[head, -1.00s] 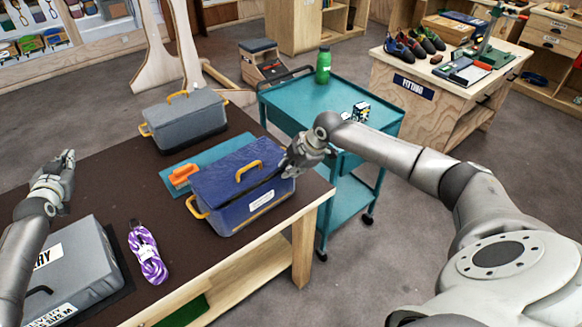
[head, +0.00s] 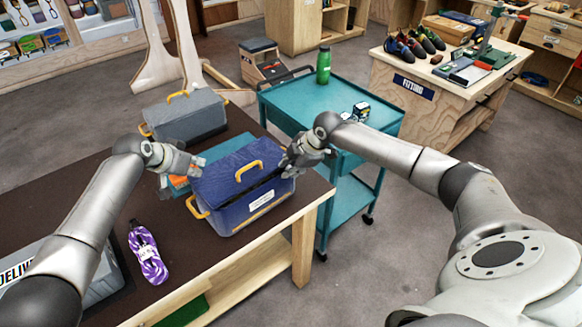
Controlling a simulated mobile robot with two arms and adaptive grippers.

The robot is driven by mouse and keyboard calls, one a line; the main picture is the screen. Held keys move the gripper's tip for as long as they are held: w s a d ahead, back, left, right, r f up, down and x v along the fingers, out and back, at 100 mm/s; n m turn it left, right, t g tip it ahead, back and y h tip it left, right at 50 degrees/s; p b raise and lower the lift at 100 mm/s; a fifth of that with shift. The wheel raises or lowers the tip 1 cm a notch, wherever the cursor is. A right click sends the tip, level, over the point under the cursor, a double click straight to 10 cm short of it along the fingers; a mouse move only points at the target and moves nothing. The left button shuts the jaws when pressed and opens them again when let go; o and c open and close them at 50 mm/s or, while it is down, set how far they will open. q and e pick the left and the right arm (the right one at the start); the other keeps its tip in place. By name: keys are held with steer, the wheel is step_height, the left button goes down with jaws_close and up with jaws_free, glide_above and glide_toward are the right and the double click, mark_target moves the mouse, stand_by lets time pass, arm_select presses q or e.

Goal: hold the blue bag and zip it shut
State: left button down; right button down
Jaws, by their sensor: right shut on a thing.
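The blue bag (head: 232,196) stands upright on the dark table top. It has a yellow handle (head: 249,171) on top, a yellow loop at its left end and a white label on its front. A dark gap shows along the upper front edge. My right gripper (head: 287,165) is shut at the bag's right end; the exact part it grips is hidden. My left gripper (head: 199,167) is beside the bag's upper left end, with its fingers apart and pointing right. I cannot tell whether it touches the bag. No zip pull can be made out.
A grey bag (head: 186,117) stands behind. An orange-handled thing (head: 179,182) on a teal mat (head: 215,150) is partly behind my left gripper. A teal cart (head: 310,104) stands close by on the right.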

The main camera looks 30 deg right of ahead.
arm_select(q)
steer(key=shift+f, duration=2.2)
step_height(320, 180, up, 7)
stand_by(0.4)
arm_select(e)
steer(key=c, duration=1.2)
jaws_free()
steer(key=shift+c, duration=0.2)
steer(key=shift+r, duration=0.1)
steer(key=v, duration=1.2)
steer(key=shift+s+d, duration=0.1)
steer(key=shift+s, duration=0.05)
